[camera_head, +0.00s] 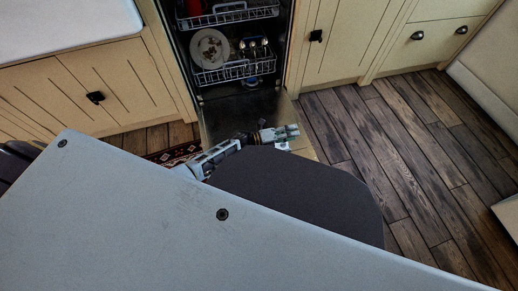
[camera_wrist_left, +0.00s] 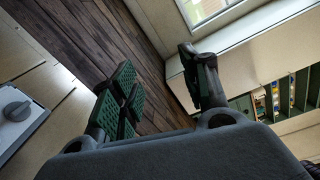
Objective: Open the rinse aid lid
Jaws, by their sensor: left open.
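The dishwasher door (camera_head: 228,108) is folded down, its dark inner face up. My left gripper (camera_head: 285,132) is over the outer part of the door and hides some of it. In the left wrist view its two green-padded fingers (camera_wrist_left: 160,92) are spread wide with nothing between them. A round grey knob-like cap (camera_wrist_left: 17,110) on a pale grey panel shows at the left edge of that view, apart from the fingers. It looks like the rinse aid lid on its dispenser, and it seems closed. I cannot make out the lid in the head view. My right gripper is not in view.
Behind the door are the upper rack (camera_head: 228,14) and lower rack (camera_head: 222,74), with a plate (camera_head: 209,48) in the lower one. Cream cabinets flank the opening. A patterned rug (camera_head: 175,153) lies left of the door. The wooden floor (camera_head: 375,140) at right is clear.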

